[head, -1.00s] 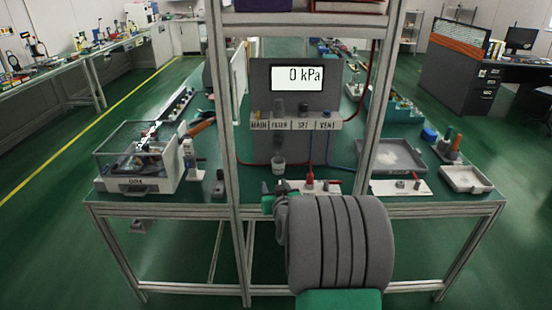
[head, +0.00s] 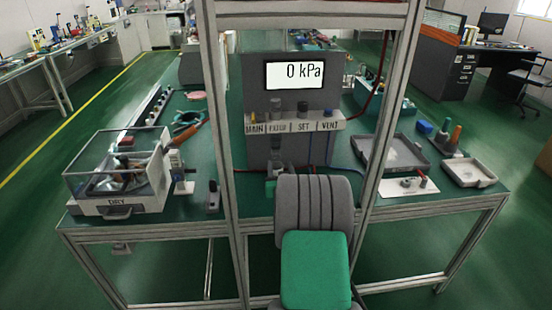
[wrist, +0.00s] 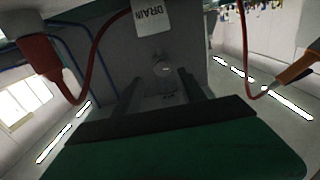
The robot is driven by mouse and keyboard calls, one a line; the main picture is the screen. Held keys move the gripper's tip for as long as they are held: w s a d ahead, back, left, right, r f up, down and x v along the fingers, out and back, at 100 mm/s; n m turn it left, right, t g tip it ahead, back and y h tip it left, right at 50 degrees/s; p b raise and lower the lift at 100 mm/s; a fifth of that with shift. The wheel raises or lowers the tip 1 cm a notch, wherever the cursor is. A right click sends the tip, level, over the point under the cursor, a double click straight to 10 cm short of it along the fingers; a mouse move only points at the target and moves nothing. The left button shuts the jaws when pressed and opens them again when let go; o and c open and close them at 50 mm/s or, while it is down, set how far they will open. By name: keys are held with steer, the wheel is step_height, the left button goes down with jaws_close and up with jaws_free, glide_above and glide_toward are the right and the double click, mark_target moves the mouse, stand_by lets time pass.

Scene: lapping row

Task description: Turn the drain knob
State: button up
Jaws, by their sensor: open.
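In the wrist view a white tag reading DRAIN (wrist: 152,14) shows at the top. Near it a small, dim, pale round part, seemingly the drain knob (wrist: 163,69), stands out from the grey panel. My gripper (wrist: 160,92) is open, with its two dark fingers on either side of the line to this part. I cannot tell whether they touch it. In the head view my arm rises in front of the panel (head: 257,75), under the FILTER label (head: 278,128), and hides the knob.
The display (head: 295,75) reads 0 kPa. Frame posts (head: 222,150) stand on both sides of my arm. A red hose (wrist: 101,45) hangs at left in the wrist view. A DRY case (head: 110,185) stands at left on the bench, trays (head: 468,172) at right.

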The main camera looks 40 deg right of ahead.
mark_target(277, 158)
steer(key=x, duration=0.4)
steer(key=shift+w+a, duration=0.15)
steer(key=shift+a, duration=0.05)
jaws_close()
stand_by(0.3)
